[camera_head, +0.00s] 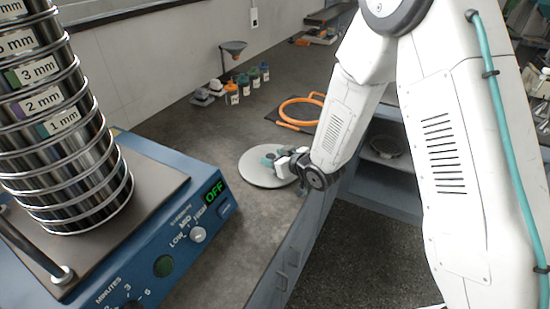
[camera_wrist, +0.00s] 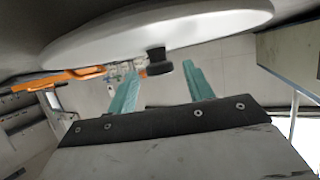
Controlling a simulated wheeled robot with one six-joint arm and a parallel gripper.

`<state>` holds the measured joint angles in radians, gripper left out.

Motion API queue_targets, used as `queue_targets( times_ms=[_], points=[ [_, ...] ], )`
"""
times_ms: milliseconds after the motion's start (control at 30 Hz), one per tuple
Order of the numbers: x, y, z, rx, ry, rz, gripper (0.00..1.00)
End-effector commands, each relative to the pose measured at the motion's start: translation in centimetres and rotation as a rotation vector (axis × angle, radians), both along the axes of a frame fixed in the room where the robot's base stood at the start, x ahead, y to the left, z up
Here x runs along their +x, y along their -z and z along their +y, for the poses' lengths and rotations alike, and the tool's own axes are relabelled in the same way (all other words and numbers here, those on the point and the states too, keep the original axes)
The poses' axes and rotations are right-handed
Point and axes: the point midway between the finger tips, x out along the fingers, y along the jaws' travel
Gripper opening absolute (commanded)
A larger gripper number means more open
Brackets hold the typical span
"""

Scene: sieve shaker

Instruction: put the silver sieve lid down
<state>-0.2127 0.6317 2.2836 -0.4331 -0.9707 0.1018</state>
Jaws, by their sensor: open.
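The silver sieve lid (camera_head: 257,171) is a round, pale grey disc lying flat on the grey counter beside the blue shaker. In the wrist view the lid (camera_wrist: 190,28) spans the top of the picture, with its dark knob (camera_wrist: 158,60) standing out from it. My gripper (camera_head: 272,158) is at the right part of the lid, near the counter's front edge. In the wrist view its two green fingers (camera_wrist: 158,88) are spread apart, with the knob just beyond and between their tips. There is a visible gap on each side of the knob.
The blue sieve shaker (camera_head: 165,262) with its stack of labelled sieves (camera_head: 75,150) stands at the left, its display reading OFF. An orange ring (camera_head: 284,110) lies behind the lid. Several small bottles (camera_head: 243,84) and a funnel (camera_head: 234,46) stand farther back. Bare counter lies left of the lid.

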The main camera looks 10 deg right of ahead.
Motion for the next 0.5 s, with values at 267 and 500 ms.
queue_targets(
  times_ms=[267, 500],
  points=[
    [-3.9, -2.0, -2.7, 0.000, 0.002, -0.001, 0.52],
    [-7.5, -3.7, -5.2, 0.000, 0.003, 0.000, 0.52]
  ],
)
